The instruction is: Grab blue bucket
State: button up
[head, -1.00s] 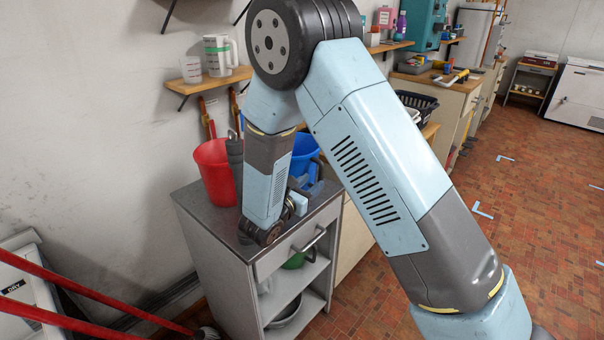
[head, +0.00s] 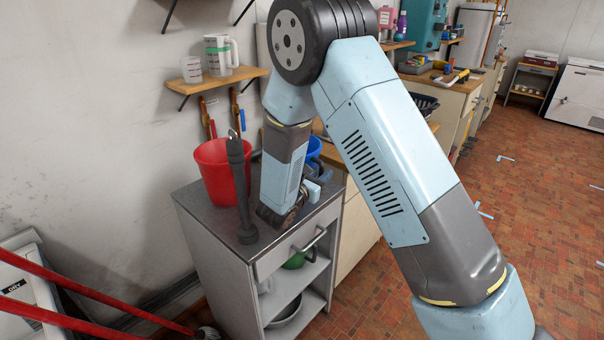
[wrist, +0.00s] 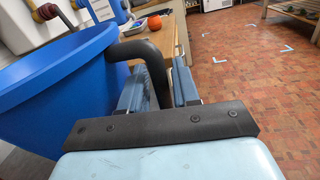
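The blue bucket (head: 314,150) stands on the grey cabinet top, mostly hidden behind my arm in the head view. In the wrist view the bucket (wrist: 55,95) is large at the left, beside my gripper (wrist: 160,85). A thick dark curved bar (wrist: 140,50), which looks like the bucket's handle, runs from the bucket's side down between my two fingers. The fingers stand close on either side of the bar; whether they press on it cannot be told. In the head view my gripper (head: 316,186) is low over the cabinet's right side, partly hidden by my wrist.
A red bucket (head: 217,172) and an upright dark flashlight-like tool (head: 240,190) stand on the cabinet top (head: 205,212), left of my arm. A shelf (head: 215,78) with measuring jugs is above. An orange ball (wrist: 154,22) lies on the counter beyond. The brick floor at right is open.

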grip_shut()
jog(key=shift+r, duration=0.15)
dwell(0.4)
